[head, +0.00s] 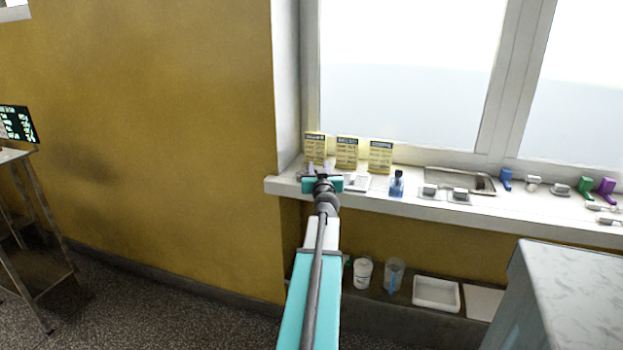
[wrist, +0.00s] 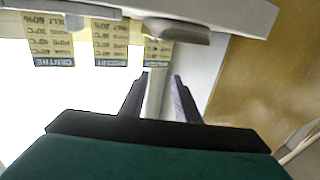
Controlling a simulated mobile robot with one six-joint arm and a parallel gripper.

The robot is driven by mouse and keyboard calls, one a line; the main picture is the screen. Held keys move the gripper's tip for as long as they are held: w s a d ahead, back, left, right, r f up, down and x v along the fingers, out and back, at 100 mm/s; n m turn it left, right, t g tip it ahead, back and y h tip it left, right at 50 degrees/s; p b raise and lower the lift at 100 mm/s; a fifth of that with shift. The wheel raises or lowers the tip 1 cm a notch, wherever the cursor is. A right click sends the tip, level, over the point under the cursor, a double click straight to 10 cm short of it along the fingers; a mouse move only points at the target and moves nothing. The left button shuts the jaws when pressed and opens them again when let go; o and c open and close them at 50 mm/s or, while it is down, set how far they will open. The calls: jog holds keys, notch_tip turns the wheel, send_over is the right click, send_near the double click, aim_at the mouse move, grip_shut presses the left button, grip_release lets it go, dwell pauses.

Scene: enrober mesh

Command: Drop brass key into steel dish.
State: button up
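My gripper (head: 319,172) is over the left end of the white window sill. Its two dark fingers stand apart in the wrist view (wrist: 159,92), with only the pale window frame showing between them. A grey metallic object (wrist: 178,32), perhaps the steel dish, lies on the sill near the leftmost card in the upside-down wrist view. My gripper partly hides this area in the head view. I cannot make out the brass key in either view.
Three yellow cards (head: 347,152) stand along the window. A blue bottle (head: 397,185), a shallow metal tray (head: 488,190) and several small items line the sill (head: 430,209). A lower shelf holds a white tub (head: 363,272) and white tray (head: 436,305). A grey cabinet (head: 570,300) stands right.

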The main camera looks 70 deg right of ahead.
jog(key=b+v, duration=0.1)
jog(key=v, duration=0.6)
dwell(0.3)
jog(key=shift+s+a, duration=0.1)
dwell(0.6)
